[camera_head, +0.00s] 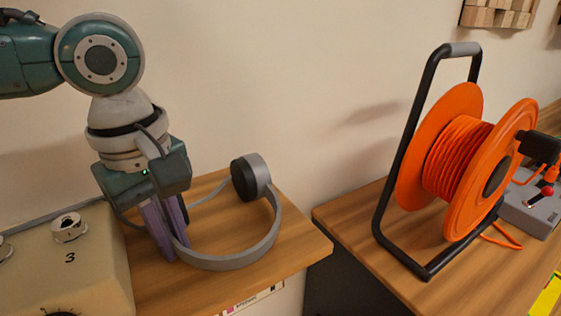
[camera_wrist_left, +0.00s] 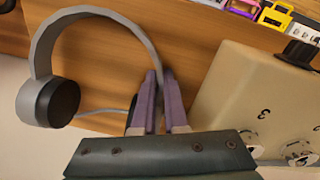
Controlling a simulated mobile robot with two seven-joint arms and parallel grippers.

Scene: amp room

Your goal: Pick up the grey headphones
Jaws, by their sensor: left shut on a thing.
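The grey headphones (camera_head: 262,247) lie on the wooden table at the left, with one dark ear cup (camera_head: 245,181) standing up near the wall. My left gripper (camera_head: 168,243) points down at the left side of the headband, its purple fingers shut on the headphones. In the left wrist view the headband (camera_wrist_left: 100,17) curves from the far ear cup (camera_wrist_left: 48,102) round to the fingers (camera_wrist_left: 162,90). The second ear cup is mostly hidden behind the fingers. My right gripper is not in view.
A beige box with knobs (camera_head: 75,270) stands close left of my left gripper. An orange cable reel (camera_head: 465,160) on a black frame stands on the right table. A gap separates the tables. The wall is close behind.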

